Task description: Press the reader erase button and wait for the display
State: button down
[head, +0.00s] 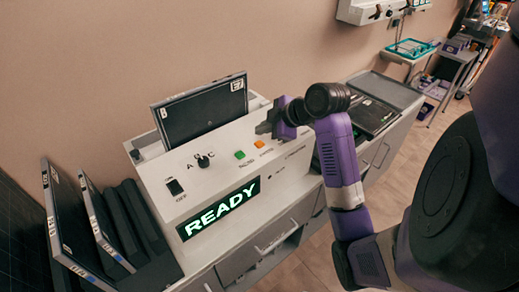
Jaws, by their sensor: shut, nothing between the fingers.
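The reader (162,184) is a light box on a counter against the wall. Its black display (218,208) shows READY in bright pale letters. On its sloped top are a green button (240,154) and an orange button (259,144); their labels are too small to read, so I cannot tell which is erase. My gripper (264,128) is shut and empty, just beyond the orange button in the picture. Both buttons are visible; whether the fingertips touch the panel cannot be told.
A dark cassette (202,112) stands upright in the reader's rear slot. A rotary knob (203,160) and an on/off switch (174,187) sit left of the buttons. Several dark cassettes stand in a rack (155,271) at left. More dark plates (371,116) lie on the counter at right.

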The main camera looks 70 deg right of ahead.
aim_at(262, 145)
jog(key=shift+f+b, duration=0.4)
jog(key=shift+f, duration=0.5)
jog(key=shift+f, duration=0.1)
dwell(1.2)
jog(key=shift+f+b, duration=0.3)
jog(key=shift+b, duration=0.1)
jog(key=shift+f+b, duration=0.45)
jog(key=shift+f, duration=0.15)
dwell(0.6)
jog(key=shift+r, duration=0.1)
jog(key=shift+r+p, duration=0.75)
jog(key=shift+r, duration=0.15)
notch_tip(262, 145, up, 5)
jog(key=p, duration=0.4)
jog(key=shift+r, duration=0.1)
